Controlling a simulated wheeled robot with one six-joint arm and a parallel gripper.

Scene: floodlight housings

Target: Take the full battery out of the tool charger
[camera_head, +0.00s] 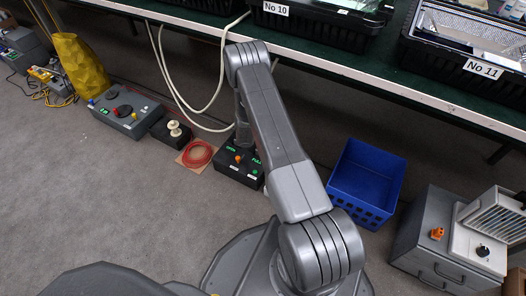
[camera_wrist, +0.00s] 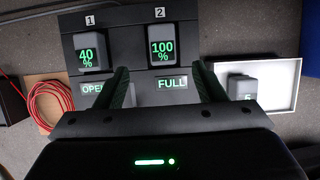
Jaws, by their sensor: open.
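The tool charger (camera_wrist: 128,62) is a dark box with two numbered slots. In the wrist view, a grey battery reading 100% (camera_wrist: 162,46) sits in slot 2, above a FULL label. A battery reading 40% (camera_wrist: 90,52) sits in slot 1, above an OPEN label partly covered by my gripper. My gripper (camera_wrist: 161,76) is open and empty. Its fingers point at the charger, one to each side of the slot 2 column, with the 100% battery beyond their tips. In the head view, my arm partly hides the charger (camera_head: 228,170).
A white-lined box (camera_wrist: 282,84) right of the charger holds a grey block (camera_wrist: 242,87). A red cable coil (camera_wrist: 42,100) on cardboard lies to the left. A blue crate (camera_head: 367,180) stands right of my arm, under the table edge (camera_head: 350,72). Pale hoses (camera_head: 168,88) hang behind the charger.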

